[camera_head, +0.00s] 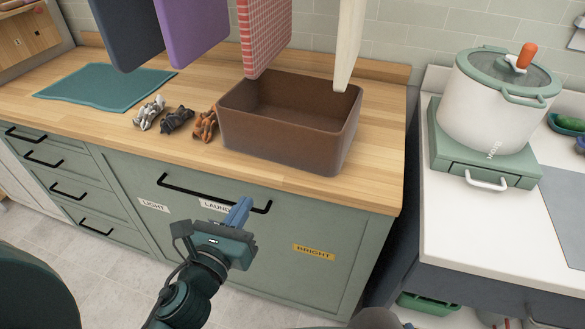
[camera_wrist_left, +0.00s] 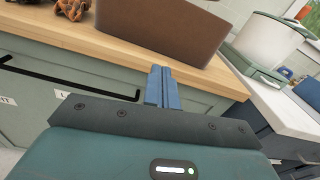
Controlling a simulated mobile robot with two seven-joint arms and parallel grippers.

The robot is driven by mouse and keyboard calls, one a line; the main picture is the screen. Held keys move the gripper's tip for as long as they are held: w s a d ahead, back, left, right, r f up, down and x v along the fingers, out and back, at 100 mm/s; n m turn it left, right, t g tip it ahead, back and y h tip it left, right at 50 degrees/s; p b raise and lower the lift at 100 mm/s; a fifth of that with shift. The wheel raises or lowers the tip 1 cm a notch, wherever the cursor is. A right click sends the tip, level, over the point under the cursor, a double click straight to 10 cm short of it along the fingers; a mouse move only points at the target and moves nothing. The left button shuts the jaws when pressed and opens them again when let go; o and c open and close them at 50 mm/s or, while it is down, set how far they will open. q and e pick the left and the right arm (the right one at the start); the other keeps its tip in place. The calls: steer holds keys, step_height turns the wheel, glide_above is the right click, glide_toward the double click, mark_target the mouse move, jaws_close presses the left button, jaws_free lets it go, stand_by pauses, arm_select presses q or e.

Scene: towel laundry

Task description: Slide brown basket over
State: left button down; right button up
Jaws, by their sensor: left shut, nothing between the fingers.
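The brown basket (camera_head: 285,145) is an open rectangular bin on the wooden counter, near its right end. It looks empty. Its front side also shows at the top of the left wrist view (camera_wrist_left: 165,25). My left gripper (camera_head: 240,210) is shut and empty, with its blue fingers together. In the head view it is in front of the cabinet, below the counter edge and lower left of the basket, apart from it. My right gripper does not show in either view.
Small animal figures (camera_head: 176,120) stand left of the basket on the counter (camera_head: 110,117). Several towels, one red checked (camera_head: 264,35), hang above. A cabinet handle (camera_head: 215,195) is close to my gripper. A white pot (camera_head: 497,105) stands right, across a gap.

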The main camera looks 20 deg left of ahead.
arm_select(q)
steer(key=m, duration=0.1)
steer(key=p, duration=0.3)
glide_toward(277, 149)
steer(key=shift+m, duration=0.3)
steer(key=w, duration=0.6)
steer(key=shift+d+f, duration=0.1)
steer(key=shift+d, duration=0.15)
steer(key=shift+w, duration=0.4)
steer(key=shift+f, duration=0.1)
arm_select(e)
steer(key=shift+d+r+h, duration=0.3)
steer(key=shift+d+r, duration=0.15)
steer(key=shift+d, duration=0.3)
arm_select(q)
steer(key=shift+w+d, duration=0.15)
steer(key=shift+w, duration=1.7)
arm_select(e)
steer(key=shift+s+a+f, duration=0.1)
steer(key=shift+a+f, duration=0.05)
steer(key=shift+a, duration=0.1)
arm_select(q)
steer(key=shift+s, duration=0.1)
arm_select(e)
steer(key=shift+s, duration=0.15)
